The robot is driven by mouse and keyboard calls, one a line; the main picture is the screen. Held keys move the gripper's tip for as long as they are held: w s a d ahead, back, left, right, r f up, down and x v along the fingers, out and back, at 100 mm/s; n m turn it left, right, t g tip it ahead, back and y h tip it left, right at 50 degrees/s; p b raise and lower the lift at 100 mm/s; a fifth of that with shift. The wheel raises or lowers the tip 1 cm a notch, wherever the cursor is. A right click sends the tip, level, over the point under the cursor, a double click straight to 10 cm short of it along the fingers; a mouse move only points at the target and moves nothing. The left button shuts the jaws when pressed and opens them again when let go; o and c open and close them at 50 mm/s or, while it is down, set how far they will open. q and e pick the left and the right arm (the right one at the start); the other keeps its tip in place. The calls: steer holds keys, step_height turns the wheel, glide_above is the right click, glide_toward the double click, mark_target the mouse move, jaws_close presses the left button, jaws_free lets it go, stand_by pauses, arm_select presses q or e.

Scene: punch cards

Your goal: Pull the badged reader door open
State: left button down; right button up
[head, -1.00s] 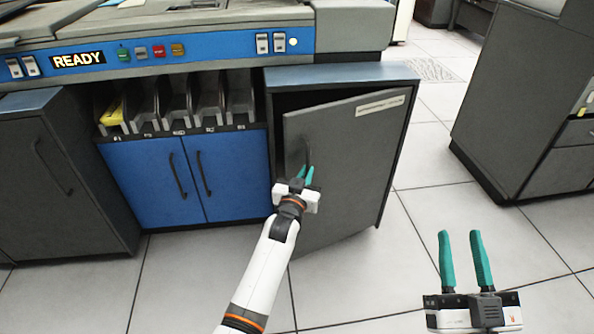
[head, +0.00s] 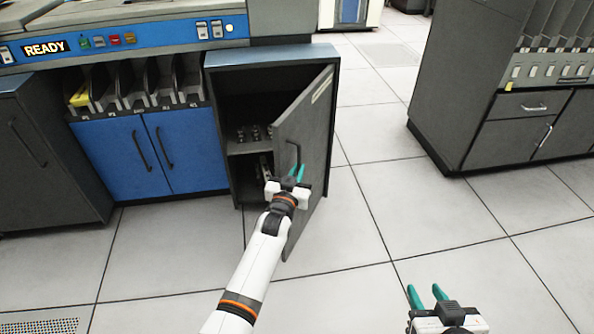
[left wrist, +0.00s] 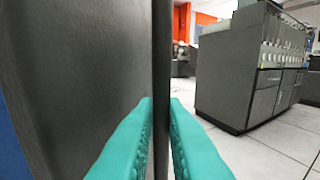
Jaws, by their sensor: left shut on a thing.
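The reader door (head: 312,135) is a dark grey panel with a pale label strip near its top, hinged on the right of a dark grey cabinet (head: 270,57). It stands well open, and shelves with small items show inside. My left gripper (head: 297,173) is shut on the dark door handle (head: 296,152) on the outer face. In the left wrist view the teal fingers (left wrist: 158,130) sit on either side of the dark handle bar (left wrist: 161,60). My right gripper (head: 427,296) is open and empty, low at the right, away from the door.
Blue double doors (head: 150,155) and a card bin row (head: 140,85) stand left of the cabinet. Another grey cabinet (head: 515,130) with drawers stands at the right. The tiled floor (head: 380,220) between is clear.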

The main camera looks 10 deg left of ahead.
arm_select(q)
steer(key=shift+w+d+r, duration=0.1)
steer(key=shift+d+r, duration=0.2)
steer(key=shift+r, duration=0.05)
arm_select(e)
steer(key=shift+s+d+f, duration=0.2)
steer(key=shift+d, duration=0.1)
arm_select(q)
steer(key=c, duration=1.7)
jaws_free()
steer(key=shift+o, duration=1.1)
steer(key=shift+w+f, duration=0.15)
steer(key=shift+f, duration=0.1)
arm_select(e)
steer(key=shift+w, duration=0.1)
